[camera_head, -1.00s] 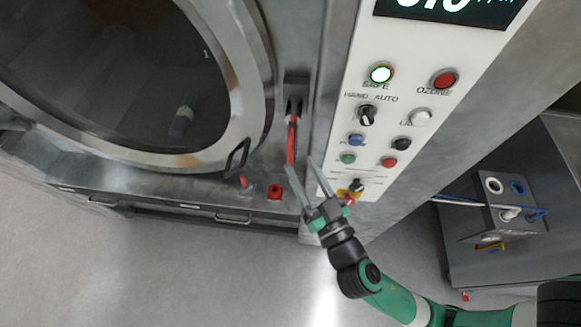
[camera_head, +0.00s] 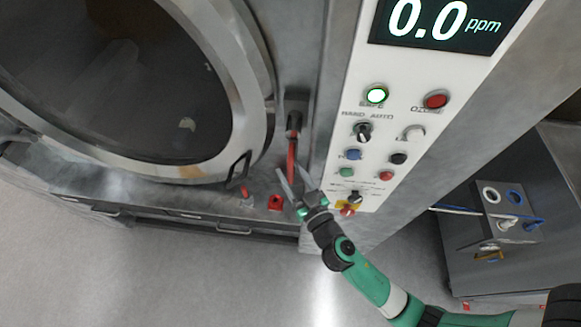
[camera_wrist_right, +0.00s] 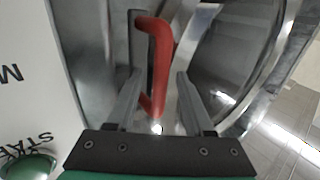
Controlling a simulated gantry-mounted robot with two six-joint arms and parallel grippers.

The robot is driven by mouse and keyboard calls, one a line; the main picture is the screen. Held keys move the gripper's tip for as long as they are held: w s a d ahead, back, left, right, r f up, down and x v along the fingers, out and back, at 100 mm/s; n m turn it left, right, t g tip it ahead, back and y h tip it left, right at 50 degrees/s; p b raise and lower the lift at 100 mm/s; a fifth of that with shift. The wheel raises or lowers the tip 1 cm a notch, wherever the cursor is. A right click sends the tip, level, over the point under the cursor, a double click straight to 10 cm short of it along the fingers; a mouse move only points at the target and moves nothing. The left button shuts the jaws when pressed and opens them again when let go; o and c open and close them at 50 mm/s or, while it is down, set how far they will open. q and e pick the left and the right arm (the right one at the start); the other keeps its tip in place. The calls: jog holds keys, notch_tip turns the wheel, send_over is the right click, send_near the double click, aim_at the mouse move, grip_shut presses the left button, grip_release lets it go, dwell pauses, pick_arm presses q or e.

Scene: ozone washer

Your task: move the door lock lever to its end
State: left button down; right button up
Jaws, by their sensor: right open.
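The red door lock lever (camera_head: 292,152) hangs down from its dark mount (camera_head: 294,112) on the steel front, between the round door and the control panel. My right gripper (camera_head: 291,175) is open, with its fingers pointing up at the lever's lower part. In the right wrist view, the red lever (camera_wrist_right: 160,65) shows between the two spread fingers of the right gripper (camera_wrist_right: 158,76), with gaps on both sides. Whether the fingers overlap it in depth is hard to tell. My left gripper is not in view.
The round glass door (camera_head: 234,90) is left of the lever, with a dark handle (camera_head: 238,168) low on its rim. A red part (camera_head: 276,202) sits below. The white control panel (camera_head: 350,110) with buttons and knobs is close on the right.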

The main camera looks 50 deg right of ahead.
jog(key=shift+w+d, duration=0.15)
jog(key=shift+w, duration=0.15)
jog(key=shift+c, duration=0.2)
grip_shut()
dwell(1.1)
